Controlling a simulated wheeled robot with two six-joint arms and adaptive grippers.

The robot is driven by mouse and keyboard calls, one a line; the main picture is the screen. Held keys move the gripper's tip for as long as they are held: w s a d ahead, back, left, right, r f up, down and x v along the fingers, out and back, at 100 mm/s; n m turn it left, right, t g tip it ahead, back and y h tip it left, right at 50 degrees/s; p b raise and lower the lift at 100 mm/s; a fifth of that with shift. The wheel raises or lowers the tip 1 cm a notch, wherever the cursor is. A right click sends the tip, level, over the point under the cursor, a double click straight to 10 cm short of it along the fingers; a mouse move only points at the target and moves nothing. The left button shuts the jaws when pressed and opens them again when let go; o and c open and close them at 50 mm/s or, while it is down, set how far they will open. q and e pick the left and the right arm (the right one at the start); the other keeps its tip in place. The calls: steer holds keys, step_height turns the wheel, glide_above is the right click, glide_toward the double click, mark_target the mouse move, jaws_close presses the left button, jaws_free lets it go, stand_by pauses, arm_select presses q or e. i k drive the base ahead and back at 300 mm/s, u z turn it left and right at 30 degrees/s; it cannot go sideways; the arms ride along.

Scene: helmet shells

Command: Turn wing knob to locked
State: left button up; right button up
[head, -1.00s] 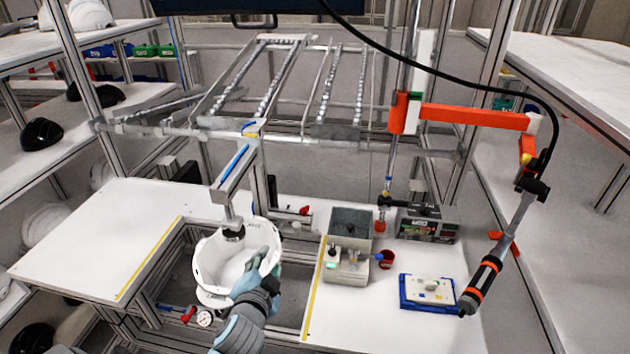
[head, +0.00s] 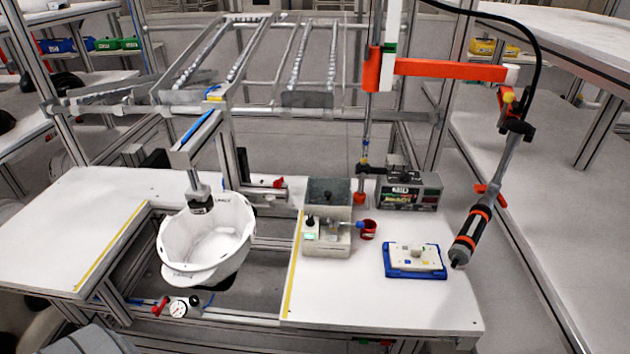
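The white helmet shell (head: 215,240) sits open side up in the table's cut-out, under the fixture arm (head: 195,150) whose black end (head: 201,203) reaches to its rim. A small red handle (head: 278,183) sits on the frame behind the shell. Another red handle (head: 160,306) is beside a round gauge (head: 178,308) below the shell at the front. I cannot tell which part is the wing knob or how it is turned. Neither of my grippers is in view; only a grey piece of my arm shows at the bottom left edge.
To the right stand a grey box device (head: 328,230), a red cup (head: 368,229), a blue tray (head: 415,273) with a white block, and a black device (head: 410,190). A screwdriver (head: 472,235) hangs from an orange arm (head: 450,70). The left tabletop (head: 80,220) is clear.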

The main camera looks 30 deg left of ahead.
mark_target(278, 183)
steer(key=z, duration=1.6)
steer(key=k, duration=1.05)
steer(key=u, duration=1.6)
